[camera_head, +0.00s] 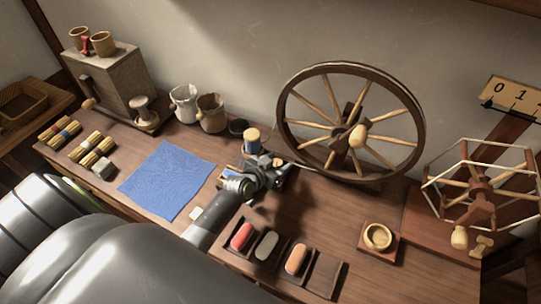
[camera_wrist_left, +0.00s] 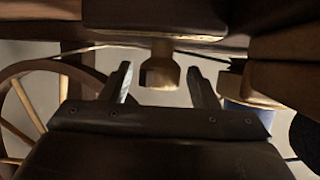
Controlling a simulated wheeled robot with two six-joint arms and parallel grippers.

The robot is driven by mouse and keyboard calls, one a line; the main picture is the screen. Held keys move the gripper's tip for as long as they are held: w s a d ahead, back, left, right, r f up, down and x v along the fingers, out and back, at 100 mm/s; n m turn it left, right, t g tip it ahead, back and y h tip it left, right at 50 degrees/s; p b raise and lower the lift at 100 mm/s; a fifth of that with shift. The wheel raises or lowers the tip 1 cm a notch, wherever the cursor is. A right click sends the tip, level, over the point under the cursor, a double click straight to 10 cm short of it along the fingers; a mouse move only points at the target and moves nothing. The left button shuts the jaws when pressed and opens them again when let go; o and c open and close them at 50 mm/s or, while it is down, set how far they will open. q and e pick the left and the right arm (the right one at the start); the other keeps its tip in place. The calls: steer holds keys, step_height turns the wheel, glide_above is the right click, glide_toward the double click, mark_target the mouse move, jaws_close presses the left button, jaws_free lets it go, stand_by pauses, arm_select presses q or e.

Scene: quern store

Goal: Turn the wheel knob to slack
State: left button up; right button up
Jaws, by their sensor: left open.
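The spinning wheel (camera_head: 283,107) stands at the back of the bench, with a pale wooden knob (camera_head: 357,137) at its hub. My left gripper (camera_head: 272,170) is low beside the wheel's left foot, near an upright bobbin (camera_head: 252,136). In the left wrist view the left gripper (camera_wrist_left: 161,85) is open, its two dark fingers apart. Part of the wheel (camera_wrist_left: 22,75) shows at the left there. My right gripper is not in view.
A blue cloth (camera_head: 168,180) lies left of my arm. A dark tray (camera_head: 265,279) with coloured pieces sits in front, right of the arm. A small bowl (camera_head: 378,237) and a skein winder (camera_head: 480,187) stand at right. A grey box (camera_head: 117,87) and pots stand at left.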

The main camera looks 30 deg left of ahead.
arm_select(q)
steer(key=v, duration=1.7)
steer(key=shift+s, duration=0.15)
